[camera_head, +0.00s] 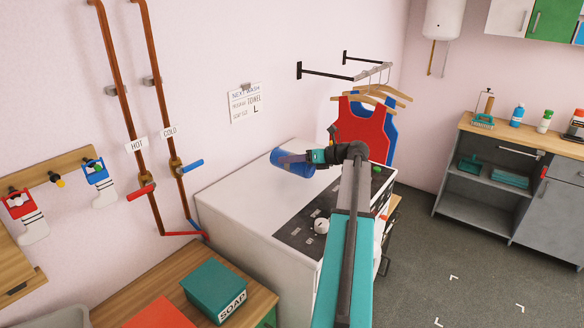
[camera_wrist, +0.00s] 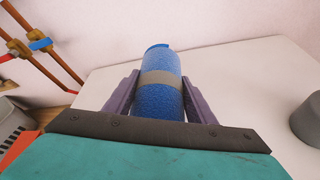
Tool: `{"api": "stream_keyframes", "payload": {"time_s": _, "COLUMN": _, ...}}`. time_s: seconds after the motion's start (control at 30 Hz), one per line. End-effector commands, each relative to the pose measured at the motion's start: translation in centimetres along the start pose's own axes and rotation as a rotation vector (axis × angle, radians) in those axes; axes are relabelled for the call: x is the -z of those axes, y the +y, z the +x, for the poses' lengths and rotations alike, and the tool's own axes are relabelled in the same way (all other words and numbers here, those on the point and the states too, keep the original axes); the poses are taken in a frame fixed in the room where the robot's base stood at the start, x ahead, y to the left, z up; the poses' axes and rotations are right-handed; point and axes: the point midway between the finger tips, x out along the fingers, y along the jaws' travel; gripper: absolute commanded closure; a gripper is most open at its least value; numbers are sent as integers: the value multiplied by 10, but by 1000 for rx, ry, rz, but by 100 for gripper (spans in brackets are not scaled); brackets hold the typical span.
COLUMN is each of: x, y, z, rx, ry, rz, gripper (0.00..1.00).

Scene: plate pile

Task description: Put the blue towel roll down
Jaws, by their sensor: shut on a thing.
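The blue towel roll (camera_head: 286,160) is over the white top of the washing machine (camera_head: 240,200), toward its back. In the wrist view the blue roll (camera_wrist: 158,95) has a grey band around its middle and lies lengthwise away from me. My gripper (camera_head: 308,158) reaches in from the right; in the wrist view its two purple fingers (camera_wrist: 160,98) are on either side of the roll, shut on it. I cannot tell whether the roll touches the white top. The roll's near end is hidden behind my gripper.
Copper pipes with red and blue valves (camera_head: 165,180) run at the left. A teal soap box (camera_head: 215,290) sits on the wooden counter in front. Red and blue vests (camera_head: 362,130) hang behind the machine. The white top left of the roll is clear.

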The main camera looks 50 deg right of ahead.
Motion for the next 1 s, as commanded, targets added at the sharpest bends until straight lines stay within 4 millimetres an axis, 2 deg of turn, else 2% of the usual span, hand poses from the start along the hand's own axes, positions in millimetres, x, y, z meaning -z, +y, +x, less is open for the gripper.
{"api": "stream_keyframes", "payload": {"time_s": 0.37, "x": 2, "y": 0, "z": 1, "rx": -1, "ry": 0, "rz": 0, "gripper": 77}}
{"api": "stream_keyframes", "payload": {"time_s": 0.77, "x": 26, "y": -11, "z": 12, "rx": -2, "ry": 0, "rz": 1, "gripper": 77}}
{"api": "stream_keyframes", "payload": {"time_s": 1.0, "x": 29, "y": -12, "z": 14, "rx": -2, "ry": 0, "rz": -2, "gripper": 77}}
